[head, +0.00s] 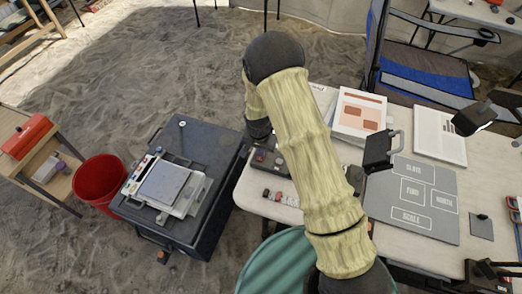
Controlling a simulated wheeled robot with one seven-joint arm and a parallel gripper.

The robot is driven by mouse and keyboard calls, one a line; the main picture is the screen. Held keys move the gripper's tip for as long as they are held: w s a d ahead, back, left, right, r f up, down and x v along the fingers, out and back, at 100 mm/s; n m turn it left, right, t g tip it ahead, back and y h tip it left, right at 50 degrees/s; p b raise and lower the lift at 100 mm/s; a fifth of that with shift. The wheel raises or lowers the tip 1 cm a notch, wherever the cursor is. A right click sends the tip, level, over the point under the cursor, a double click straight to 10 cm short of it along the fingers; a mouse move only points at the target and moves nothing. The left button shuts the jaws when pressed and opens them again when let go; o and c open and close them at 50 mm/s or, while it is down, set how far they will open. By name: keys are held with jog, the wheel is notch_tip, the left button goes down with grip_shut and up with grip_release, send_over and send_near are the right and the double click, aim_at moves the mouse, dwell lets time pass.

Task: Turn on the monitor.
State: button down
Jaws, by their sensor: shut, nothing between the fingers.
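My arm rises from the bottom and bends at the top, and its dark wrist part hangs behind it at the left edge of the table. I cannot make out the gripper's fingers; they are hidden behind my arm or out of sight. I cannot tell for sure which thing is the monitor. A dark boxy device with a grey handle-like frame (380,152) is at the table's middle, right of my arm. Another dark device (474,118) is farther right. No lit screen is clear on either.
The pale table (250,196) holds a grey labelled sorting mat (437,225), a printed sheet (361,113), a white panel (441,134) and small pieces. A black case (211,142) with a flat device (163,184), a red bucket (99,182) and a blue chair (429,68) stand around. Sand is open behind.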

jog(key=r+p, duration=0.2)
jog(key=r, duration=0.1)
jog(key=r+p, duration=0.1)
jog(key=shift+w+d+r, duration=0.1)
jog(key=shift+w+r, duration=0.15)
jog(key=shift+w, duration=0.1)
jog(key=shift+w+r+b, duration=0.15)
jog(key=shift+r+b, duration=0.25)
jog(key=shift+b, duration=0.15)
notch_tip(320, 180, up, 8)
jog(key=w+b, duration=0.1)
jog(key=shift+d+r, duration=0.2)
jog(key=shift+d, duration=0.05)
jog(key=s+d+r+n, duration=0.2)
jog(key=s+d+r, duration=0.3)
jog(key=s+d, duration=0.2)
jog(key=s+d+r+n+t, duration=0.1)
jog(key=s+d+r, duration=0.5)
jog(key=s, duration=0.6)
jog(key=shift+s+d+n, duration=0.2)
jog(key=shift+d+n, duration=0.3)
jog(key=shift+d, duration=0.45)
jog(key=shift+w, duration=0.1)
